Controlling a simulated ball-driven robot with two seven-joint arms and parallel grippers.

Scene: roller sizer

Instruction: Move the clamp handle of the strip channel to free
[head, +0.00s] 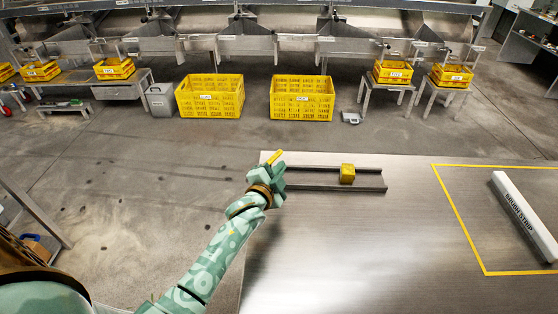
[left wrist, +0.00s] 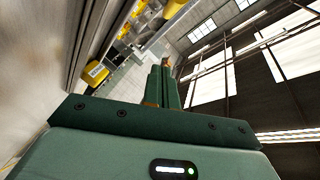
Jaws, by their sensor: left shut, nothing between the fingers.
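The strip channel (head: 310,187), a pair of dark rails, lies along the far left part of the metal table. A yellow block (head: 347,174) sits across it near its right end. My left gripper (head: 272,165) is at the channel's left end, with its fingers together and nothing held. A short yellow bar (head: 274,157), perhaps the clamp handle, shows right at the fingertips; I cannot tell whether they touch. In the left wrist view the shut fingers (left wrist: 166,72) point away, and a yellow block (left wrist: 95,73) is to their left. My right gripper is not in view.
A white strip (head: 524,215) lies inside a yellow outline (head: 455,220) on the table's (head: 350,260) right. The table's middle is clear. Yellow crates (head: 210,97) (head: 302,98) stand on the floor beyond, with machine chutes behind them.

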